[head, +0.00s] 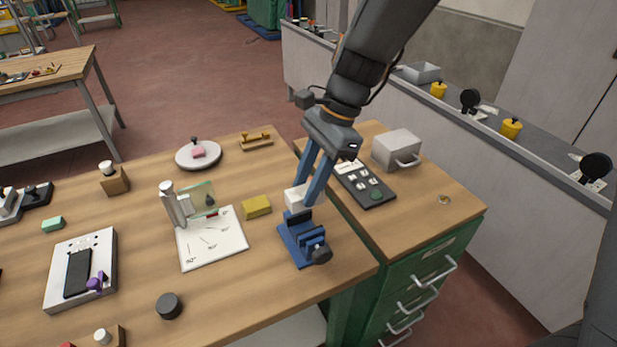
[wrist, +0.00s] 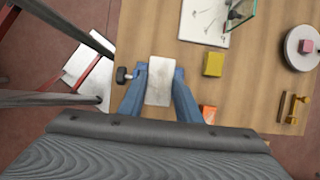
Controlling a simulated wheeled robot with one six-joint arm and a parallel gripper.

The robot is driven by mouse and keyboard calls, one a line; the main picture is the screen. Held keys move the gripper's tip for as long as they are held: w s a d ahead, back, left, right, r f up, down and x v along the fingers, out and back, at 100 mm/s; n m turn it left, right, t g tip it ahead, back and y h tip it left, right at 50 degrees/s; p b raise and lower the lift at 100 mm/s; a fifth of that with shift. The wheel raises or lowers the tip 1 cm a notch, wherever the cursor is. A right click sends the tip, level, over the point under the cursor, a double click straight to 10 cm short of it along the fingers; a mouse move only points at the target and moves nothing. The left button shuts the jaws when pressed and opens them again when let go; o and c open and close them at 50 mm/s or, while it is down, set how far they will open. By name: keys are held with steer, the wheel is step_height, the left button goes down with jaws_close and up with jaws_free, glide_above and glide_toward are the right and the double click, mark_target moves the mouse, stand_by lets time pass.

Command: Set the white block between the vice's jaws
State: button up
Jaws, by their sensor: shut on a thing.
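The white block (head: 295,198) is held between the blue fingers of my gripper (head: 303,195). In the wrist view the block (wrist: 160,82) shows its pale top face, with a finger on each side of it (wrist: 159,98). The small blue vice (head: 300,245) stands near the table's front right corner, directly below the block in the head view. Whether the block's lower end is above the jaws or between them cannot be told. In the wrist view the block and fingers hide most of the vice; its black handle (wrist: 124,74) shows at the left.
A yellow block (head: 256,206) and a white marked sheet (head: 228,252) with a glass piece lie left of the vice. A dark control panel (head: 368,188) and a grey box (head: 397,149) are on the green cabinet at right. An orange object (wrist: 208,113) shows near the right finger.

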steer(key=shift+s+p, duration=0.1)
steer(key=shift+p, duration=0.35)
steer(key=shift+f+b, duration=1.3)
steer(key=shift+f, duration=1.3)
steer(key=shift+p, duration=1)
steer(key=shift+f+b, duration=0.55)
steer(key=shift+f, duration=0.55)
steer(key=o, duration=1.1)
steer(key=shift+o, duration=0.2)
steer(key=shift+b+v, duration=0.9)
steer(key=shift+v, duration=3)
